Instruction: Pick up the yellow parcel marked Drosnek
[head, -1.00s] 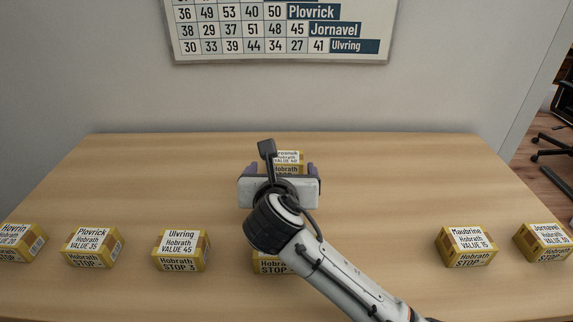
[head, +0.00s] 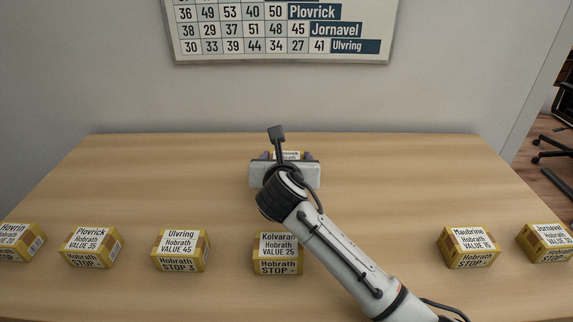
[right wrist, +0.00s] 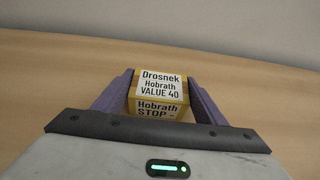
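The yellow parcel marked Drosnek (head: 287,155) stands at the back middle of the counter, mostly hidden by my right gripper in the head view. In the right wrist view the parcel (right wrist: 160,88) shows its white labels, reading Drosnek, Hobrath, VALUE 40. My right gripper (head: 287,156) has its purple fingers on both sides of the parcel. The parcel's lower part is hidden, and no lift shows. My left gripper is not in view.
Along the front stand similar yellow parcels: Hovrin (head: 18,243), Plovrick (head: 92,248), Ulvring (head: 180,251), Kolvaran (head: 278,254), Maubrine (head: 469,247) and Jornavel (head: 545,243). A number board (head: 285,30) hangs on the wall. The counter (head: 400,185) is clear around my gripper.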

